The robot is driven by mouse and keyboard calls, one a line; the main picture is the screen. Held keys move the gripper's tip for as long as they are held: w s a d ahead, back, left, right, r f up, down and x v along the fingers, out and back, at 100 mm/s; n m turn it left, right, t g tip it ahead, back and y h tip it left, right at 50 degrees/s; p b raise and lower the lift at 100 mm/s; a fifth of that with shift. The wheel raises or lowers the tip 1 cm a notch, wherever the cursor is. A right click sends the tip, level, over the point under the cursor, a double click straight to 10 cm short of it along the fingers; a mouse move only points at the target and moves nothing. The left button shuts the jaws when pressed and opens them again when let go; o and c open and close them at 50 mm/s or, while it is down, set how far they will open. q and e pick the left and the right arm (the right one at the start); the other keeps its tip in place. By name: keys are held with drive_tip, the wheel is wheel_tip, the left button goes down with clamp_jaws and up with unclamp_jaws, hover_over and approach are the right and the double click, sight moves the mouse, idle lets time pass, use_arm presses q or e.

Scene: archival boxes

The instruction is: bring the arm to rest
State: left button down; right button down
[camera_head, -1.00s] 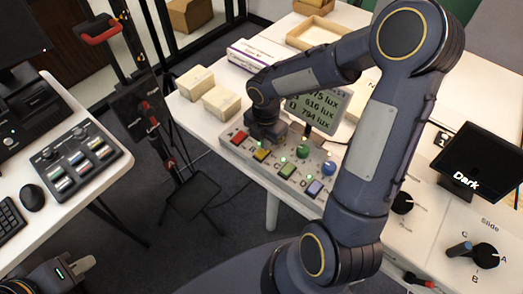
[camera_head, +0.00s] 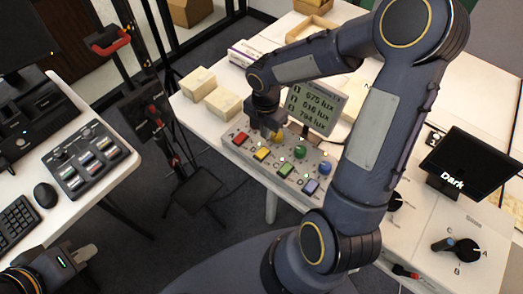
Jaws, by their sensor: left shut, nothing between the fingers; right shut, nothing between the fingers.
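My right arm reaches across the middle of the view and bends down to the left. Its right gripper (camera_head: 272,132) points down over the back of the grey button panel (camera_head: 262,163), near a red button (camera_head: 241,138) and a yellow button (camera_head: 262,153). It is shut and empty; whether its tips touch the panel is hard to tell. My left gripper (camera_head: 86,252) is at the lower left corner, shut and empty, beside the left desk's front edge. Most of my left arm is out of view.
A lux display (camera_head: 314,108) stands behind the panel, close to my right arm. Pale boxes (camera_head: 223,104) stand left of it. A screen reading "Dark" (camera_head: 470,160) and a dial (camera_head: 467,250) are at right. A control box (camera_head: 84,160) and mouse (camera_head: 45,195) lie on the left desk.

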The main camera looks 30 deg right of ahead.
idle(0.3)
drive_tip(key=s+a+r+m+t+y, duration=0.2)
drive_tip(key=s+r+m, duration=0.4)
drive_tip(key=m, duration=0.6)
drive_tip(key=s+a+r+m+t+y, duration=0.1)
drive_tip(key=s+a+r+m+t, duration=0.1)
drive_tip(key=s+r+m, duration=0.5)
drive_tip(key=shift+s+r+m+t+y, duration=0.35)
drive_tip(key=shift+s+m+t, duration=0.45)
drive_tip(key=shift+s+m, duration=1.45)
drive_tip(key=shift+w+a+m, duration=0.1)
drive_tip(key=shift+w+m, duration=0.15)
drive_tip(key=shift+w, duration=0.05)
